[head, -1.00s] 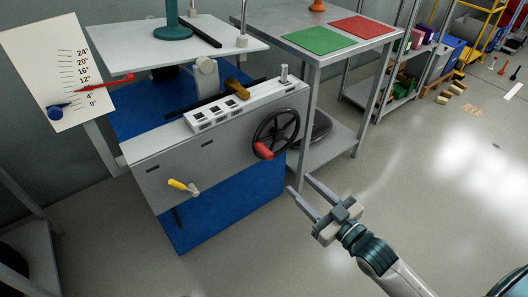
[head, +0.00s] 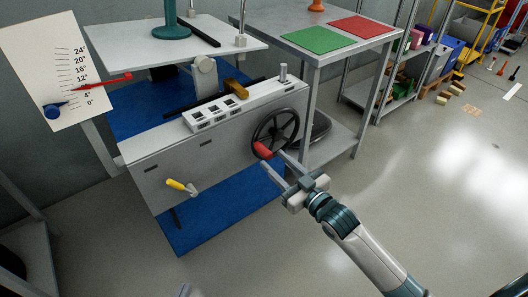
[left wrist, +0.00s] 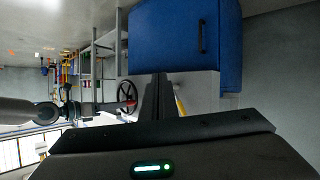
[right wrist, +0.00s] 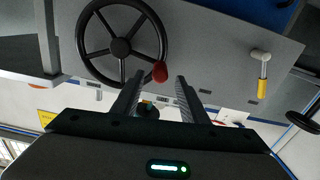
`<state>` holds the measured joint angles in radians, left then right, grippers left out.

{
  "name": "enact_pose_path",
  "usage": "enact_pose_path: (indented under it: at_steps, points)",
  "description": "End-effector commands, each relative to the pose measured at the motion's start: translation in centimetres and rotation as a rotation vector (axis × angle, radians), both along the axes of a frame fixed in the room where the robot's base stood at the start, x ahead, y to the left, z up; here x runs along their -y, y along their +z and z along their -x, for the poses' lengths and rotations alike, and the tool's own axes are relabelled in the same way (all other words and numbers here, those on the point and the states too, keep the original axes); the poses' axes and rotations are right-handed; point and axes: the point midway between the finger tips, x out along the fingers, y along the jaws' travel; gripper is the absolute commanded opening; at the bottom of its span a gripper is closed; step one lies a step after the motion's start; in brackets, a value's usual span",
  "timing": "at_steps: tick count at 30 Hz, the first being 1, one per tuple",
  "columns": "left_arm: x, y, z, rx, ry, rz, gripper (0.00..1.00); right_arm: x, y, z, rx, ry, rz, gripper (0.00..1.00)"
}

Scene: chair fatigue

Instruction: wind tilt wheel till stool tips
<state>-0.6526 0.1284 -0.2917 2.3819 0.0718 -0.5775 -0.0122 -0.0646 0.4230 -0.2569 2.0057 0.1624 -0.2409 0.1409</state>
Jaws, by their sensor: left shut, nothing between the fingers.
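The tilt wheel (head: 275,133), black and spoked, is on the grey panel's right end; its red handle (head: 263,150) is at its lower left. In the right wrist view the handle (right wrist: 160,72) lies just ahead of the fingers, between their lines. My right gripper (head: 273,163) is open and empty beside the handle; contact is unclear. My left gripper (left wrist: 158,78) is shut and empty; only a sliver shows low in the head view. The teal stool part (head: 172,32) stands upright on the pale platform (head: 125,45); its top is out of frame.
A yellow-handled crank (head: 178,185) juts from the panel. A table with green (head: 318,40) and red mats stands behind right.

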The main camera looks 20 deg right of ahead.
Motion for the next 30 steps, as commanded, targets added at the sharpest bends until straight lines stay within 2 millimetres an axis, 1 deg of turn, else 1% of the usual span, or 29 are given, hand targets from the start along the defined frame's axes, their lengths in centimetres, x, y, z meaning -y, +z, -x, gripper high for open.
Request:
enact_pose_path:
  at_steps: [1, 6, 12, 18, 25, 26, 27, 29, 30]
  points:
    - [0.1, 0.1, -0.1, 0.014, -0.001, 0.004, 0.0, -0.3, 0.1, -0.9, 0.003, 0.0, -0.001, 0.4]
    - [0.4, 1.1, -0.6, 0.072, 0.001, 0.02, 0.0, -1.2, 0.0, -3.3, 0.001, 0.0, 0.0, 0.4]
    - [0.7, 2.1, -0.9, 0.124, 0.002, 0.034, 0.0, -1.9, 0.0, -5.2, 0.001, 0.001, 0.0, 0.4]
    - [0.8, 2.5, -1.0, 0.142, 0.003, 0.04, 0.0, -2.2, 0.0, -5.9, 0.0, 0.001, 0.0, 0.4]
    - [0.8, 2.5, -1.0, 0.144, 0.003, 0.039, 0.0, -2.2, 0.0, -5.9, 0.0, 0.001, 0.001, 0.4]
    - [0.7, 2.5, -1.0, 0.144, 0.003, 0.039, 0.0, -2.2, 0.0, -5.9, 0.0, 0.001, 0.001, 0.37]
    - [0.7, 2.5, -1.0, 0.144, 0.003, 0.039, 0.0, -2.2, 0.0, -5.9, 0.0, 0.001, 0.001, 0.28]
    - [0.7, 2.5, -1.0, 0.144, 0.003, 0.039, 0.0, -2.2, 0.0, -5.9, 0.0, 0.001, 0.001, 0.14]
    - [0.7, 2.6, -1.1, 0.144, 0.003, 0.039, 0.0, -2.2, 0.0, -5.9, 0.0, 0.001, 0.001, 0.04]
